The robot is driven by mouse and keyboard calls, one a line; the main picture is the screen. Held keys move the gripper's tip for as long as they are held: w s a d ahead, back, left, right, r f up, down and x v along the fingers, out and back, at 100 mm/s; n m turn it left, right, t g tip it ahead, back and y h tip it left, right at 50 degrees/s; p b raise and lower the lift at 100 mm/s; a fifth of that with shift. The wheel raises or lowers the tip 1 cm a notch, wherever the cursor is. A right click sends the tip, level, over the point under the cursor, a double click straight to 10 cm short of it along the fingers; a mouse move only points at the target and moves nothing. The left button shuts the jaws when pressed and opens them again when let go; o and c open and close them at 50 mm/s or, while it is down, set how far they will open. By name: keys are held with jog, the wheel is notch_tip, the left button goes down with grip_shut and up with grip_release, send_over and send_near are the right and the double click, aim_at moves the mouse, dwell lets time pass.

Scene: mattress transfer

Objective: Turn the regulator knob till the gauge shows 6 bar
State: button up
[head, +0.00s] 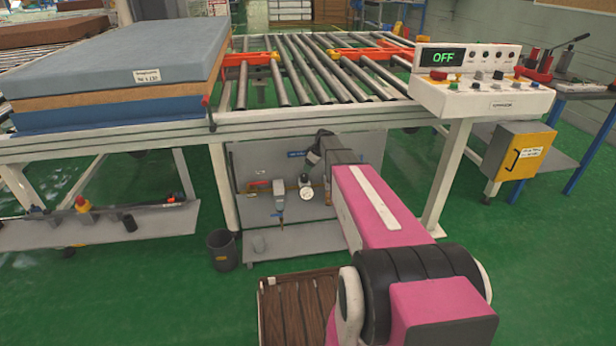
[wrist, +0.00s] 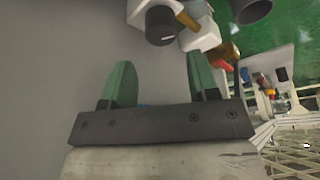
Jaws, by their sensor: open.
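A grey panel (head: 255,165) under the roller conveyor carries the air fittings. A small round white gauge (head: 306,194) shows on it in the head view, too small to read. In the wrist view, a dark round knob-like part (wrist: 160,26) sits on a white body near the top edge; I cannot tell for sure that it is the regulator knob. My gripper (wrist: 160,62) is open, its two green fingers apart with nothing between them. The knob-like part lies beyond the fingertips, apart from them. In the head view my arm hides part of the panel's right side.
A dark cylinder (wrist: 250,9) is at the top. The conveyor (head: 320,75) runs above the panel. A dark bin (head: 222,248) stands on the floor at the panel's left.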

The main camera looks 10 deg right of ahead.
aim_at(305, 175)
jog(key=x, duration=0.8)
jog(key=c, duration=0.7)
